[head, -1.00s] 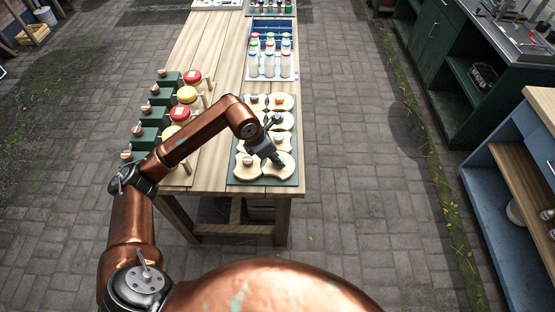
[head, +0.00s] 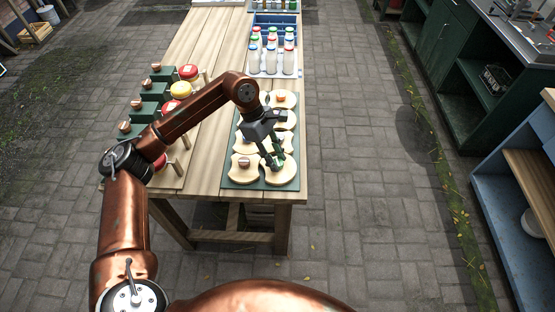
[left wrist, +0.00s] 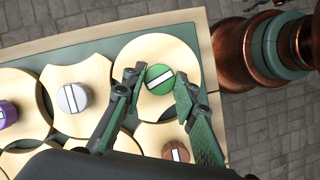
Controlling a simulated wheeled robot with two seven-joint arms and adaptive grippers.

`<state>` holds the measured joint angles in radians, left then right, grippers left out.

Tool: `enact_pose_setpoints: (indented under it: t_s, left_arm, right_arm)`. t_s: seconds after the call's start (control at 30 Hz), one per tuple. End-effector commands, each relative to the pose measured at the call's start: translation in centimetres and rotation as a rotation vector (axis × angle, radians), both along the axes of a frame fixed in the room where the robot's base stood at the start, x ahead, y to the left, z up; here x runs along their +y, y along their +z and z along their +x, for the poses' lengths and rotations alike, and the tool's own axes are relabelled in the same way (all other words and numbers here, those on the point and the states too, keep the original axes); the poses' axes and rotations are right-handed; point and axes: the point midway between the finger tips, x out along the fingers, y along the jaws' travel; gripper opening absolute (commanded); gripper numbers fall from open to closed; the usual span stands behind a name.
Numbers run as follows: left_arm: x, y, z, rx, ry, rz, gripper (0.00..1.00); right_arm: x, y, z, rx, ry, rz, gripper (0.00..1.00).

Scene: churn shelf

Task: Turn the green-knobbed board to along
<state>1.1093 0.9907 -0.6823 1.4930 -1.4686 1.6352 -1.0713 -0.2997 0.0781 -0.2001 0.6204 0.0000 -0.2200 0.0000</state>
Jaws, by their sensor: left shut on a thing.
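The pale wooden board with the green knob (head: 290,178) lies at the near right corner of the dark green tray (head: 232,183) in the head view. In the left wrist view, this board (left wrist: 153,50) carries the round green knob (left wrist: 160,73), which has a slanting white bar on top. My left gripper (head: 275,164) reaches down over the board. In the left wrist view, its two fingers (left wrist: 157,82) stand on either side of the green knob, shut on it. My right gripper is out of view.
Neighbouring boards carry a grey-white knob (left wrist: 74,98), a purple knob (left wrist: 7,114) and a brown knob (left wrist: 177,153). Bottles (head: 271,62) stand farther back on the table (head: 215,115). Green blocks and red and yellow knobs (head: 181,90) line the left side.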

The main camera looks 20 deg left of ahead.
Motion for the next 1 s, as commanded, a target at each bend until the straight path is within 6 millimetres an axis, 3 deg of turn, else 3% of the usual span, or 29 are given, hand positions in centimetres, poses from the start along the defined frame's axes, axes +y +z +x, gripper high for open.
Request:
enact_pose_setpoints:
  t_s: [0.4,0.6,1.0]
  left_arm:
    - [0.0,-0.2,0.3,-0.003,-0.269,0.001,0.02]
    - [0.0,0.0,0.3,-0.003,-0.327,0.001,0.02]
    - [0.0,0.1,0.3,-0.004,-0.349,0.001,0.02]
  right_arm:
    - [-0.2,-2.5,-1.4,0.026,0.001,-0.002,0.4]
    - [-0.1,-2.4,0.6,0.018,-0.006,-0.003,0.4]
    - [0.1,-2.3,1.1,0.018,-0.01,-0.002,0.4]
